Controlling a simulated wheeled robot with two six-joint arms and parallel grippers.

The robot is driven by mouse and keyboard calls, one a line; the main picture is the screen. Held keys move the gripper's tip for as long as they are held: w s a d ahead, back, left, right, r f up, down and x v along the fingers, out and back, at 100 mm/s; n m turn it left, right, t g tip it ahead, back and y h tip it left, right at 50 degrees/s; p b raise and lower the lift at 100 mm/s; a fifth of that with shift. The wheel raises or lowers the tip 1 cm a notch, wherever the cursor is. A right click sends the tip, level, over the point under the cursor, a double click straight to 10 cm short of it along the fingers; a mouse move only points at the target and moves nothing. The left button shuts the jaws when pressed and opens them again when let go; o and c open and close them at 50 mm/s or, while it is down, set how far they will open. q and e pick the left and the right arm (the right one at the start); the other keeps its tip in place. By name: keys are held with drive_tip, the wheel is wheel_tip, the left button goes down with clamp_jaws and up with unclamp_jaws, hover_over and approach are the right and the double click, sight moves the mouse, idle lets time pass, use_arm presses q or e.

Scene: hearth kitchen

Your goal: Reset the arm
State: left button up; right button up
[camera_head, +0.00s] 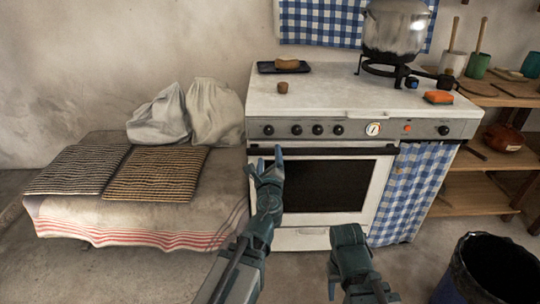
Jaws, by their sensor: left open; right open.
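My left gripper (267,168) is raised in front of the left side of the stove's oven door. It is open, with nothing visible between its fingers. My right arm (351,262) shows at the bottom, right of centre, low in front of the stove. Its gripper is folded or turned so that I cannot make out the fingertips clearly. Neither arm visibly touches the stove (330,97).
On the stove stand a pot (395,30) on a burner, a dark tray (262,68) with a brown item, and an orange sponge (438,97). A cloth-covered bench (150,220) is left, a black bin (490,270) lower right, and wooden shelves (470,195) right. Bare floor lies between.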

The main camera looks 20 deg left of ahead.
use_arm(q)
drive_tip(key=s+d+f+n+g+y, duration=0.1)
drive_tip(key=s+f+n+g, duration=0.3)
drive_tip(key=f+n, duration=0.25)
drive_tip(key=s+d+f+n+g, duration=0.1)
drive_tip(key=s+f+n+g, duration=0.4)
drive_tip(key=n, duration=0.3)
drive_tip(key=s+d+f+n+g+h, duration=0.25)
drive_tip(key=s+d+f+g, duration=0.2)
drive_tip(key=s+d, duration=0.3)
drive_tip(key=s+d+f+n+g+h, duration=0.2)
drive_tip(key=s+d+f+n+g, duration=0.15)
drive_tip(key=s+d+f, duration=0.4)
wheel_tip(320, 180, up, 33)
drive_tip(key=a+p, duration=0.2)
drive_tip(key=p, duration=2.9)
drive_tip(key=shift+s+f, duration=0.15)
drive_tip(key=shift+s, duration=0.2)
drive_tip(key=shift+m+g, duration=0.25)
drive_tip(key=shift+g, duration=0.05)
